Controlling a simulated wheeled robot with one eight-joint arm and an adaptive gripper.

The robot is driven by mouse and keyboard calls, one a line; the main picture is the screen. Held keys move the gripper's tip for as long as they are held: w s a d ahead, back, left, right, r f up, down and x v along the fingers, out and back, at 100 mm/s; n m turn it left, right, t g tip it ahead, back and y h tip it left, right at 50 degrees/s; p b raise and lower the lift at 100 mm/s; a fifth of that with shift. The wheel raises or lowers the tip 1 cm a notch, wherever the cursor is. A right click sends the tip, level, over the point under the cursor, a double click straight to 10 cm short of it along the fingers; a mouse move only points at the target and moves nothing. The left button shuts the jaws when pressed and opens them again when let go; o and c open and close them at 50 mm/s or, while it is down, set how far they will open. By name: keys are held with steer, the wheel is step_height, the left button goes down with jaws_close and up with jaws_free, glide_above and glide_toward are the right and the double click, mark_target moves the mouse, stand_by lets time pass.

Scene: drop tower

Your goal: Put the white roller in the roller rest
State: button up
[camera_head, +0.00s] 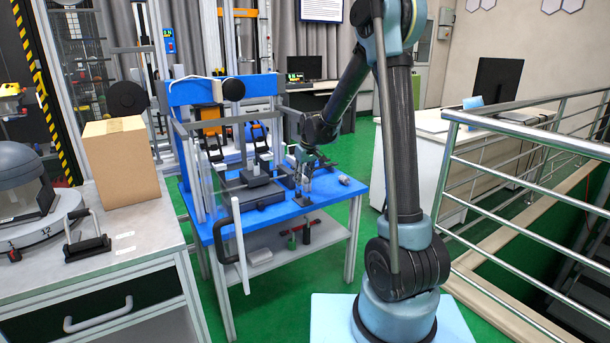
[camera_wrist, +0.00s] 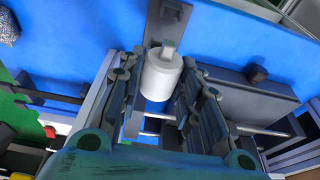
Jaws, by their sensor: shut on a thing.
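The white roller (camera_wrist: 161,76) is a short cylinder with a metal pin at its end, between the fingers of my gripper (camera_wrist: 160,98) in the wrist view. My gripper is shut on it. In the head view my gripper (camera_head: 303,172) is low over the blue table, and the roller is too small there to make out clearly. A dark grey plate (camera_wrist: 170,17) lies on the blue surface just beyond the roller in the wrist view; it may be the roller rest. I cannot tell whether the roller touches it.
The blue table (camera_head: 325,196) carries a grey machine block (camera_head: 257,192) left of my gripper. A speckled grey piece (camera_head: 346,180) lies to its right. A cardboard box (camera_head: 122,165) stands on the left bench. Metal railings (camera_head: 500,150) stand at the right.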

steer(key=shift+f, duration=3.4)
steer(key=o, duration=1.2)
steer(key=v, duration=1.1)
steer(key=shift+s+d+r, duration=0.1)
steer(key=shift+s+r, duration=0.05)
steer(key=shift+r, duration=0.25)
